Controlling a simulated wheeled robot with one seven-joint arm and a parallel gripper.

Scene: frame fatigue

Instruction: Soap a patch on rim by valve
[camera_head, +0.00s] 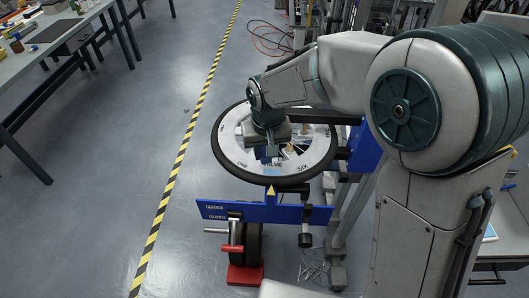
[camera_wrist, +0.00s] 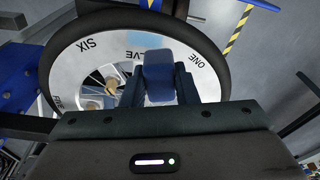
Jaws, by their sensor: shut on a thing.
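The wheel (camera_head: 229,160) lies face up on a stand, with a black tyre and a pale rim face marked VALVE, SIX and ONE; the wrist view shows it too (camera_wrist: 75,65). A light blue patch (camera_head: 271,173) is on the rim by the word VALVE and also shows in the wrist view (camera_wrist: 143,38). My gripper (camera_head: 267,153) is over the rim just inside the VALVE lettering. It is shut on a blue block (camera_wrist: 158,72), which partly covers the word. I cannot tell if the block touches the rim.
A blue stand bar (camera_head: 235,211) with a yellow pointer (camera_head: 271,190) is at the near side of the wheel. A red-based part (camera_head: 245,273) stands below. A workbench (camera_head: 55,45) is at the far left.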

